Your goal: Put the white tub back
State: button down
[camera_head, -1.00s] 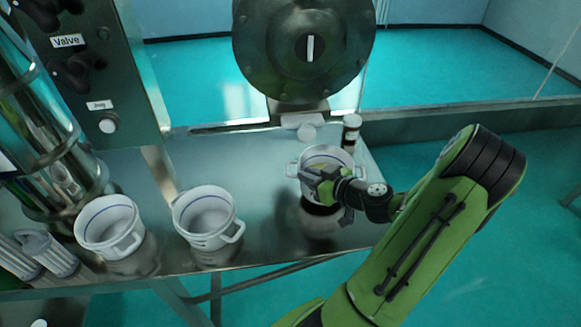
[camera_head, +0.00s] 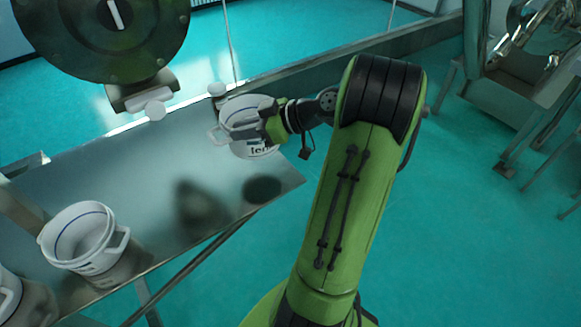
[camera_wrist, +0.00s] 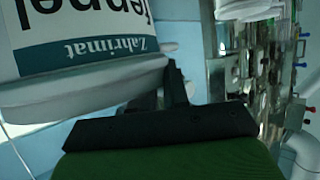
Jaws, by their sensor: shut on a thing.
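A white tub (camera_head: 240,106) with a handle and printed lettering is in my gripper near the right end of the metal table (camera_head: 160,165). My gripper (camera_head: 262,130) is shut on its right side. The tub appears raised above the table, with a dark shadow below it. Part of the tub's near side is hidden behind my gripper in the head view.
Another white tub (camera_head: 75,240) with a blue line inside stands on the table at the left, and a further one (camera_head: 8,298) is cut off by the left edge. A round-lidded machine (camera_head: 115,40) stands behind. Metal equipment (camera_head: 525,70) stands at the far right.

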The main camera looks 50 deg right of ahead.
notch_tip(320, 180, down, 10)
jog(key=b, duration=0.1)
jog(key=shift+w+a, duration=0.15)
jog(key=shift+w, duration=0.05)
jog(key=c, duration=1.1)
grip_release()
jog(key=shift+r, duration=0.1)
jog(key=v, duration=1.2)
jog(key=w+a+r+m+g+h, duration=0.15)
jog(key=a+g, duration=0.25)
jog(key=a, duration=0.6)
jog(key=w+a+r+g+h, duration=0.1)
jog(key=w+a+r+g, duration=0.15)
jog(key=a, duration=0.75)
jog(key=s+a+r+m+h, duration=0.1)
jog(key=s+a+m+h, duration=0.2)
jog(key=s, duration=0.8)
jog(key=a+m, duration=0.1)
jog(key=a, duration=0.1)
jog(key=shift+a+r+h, duration=0.25)
jog(key=shift+r+h, duration=0.1)
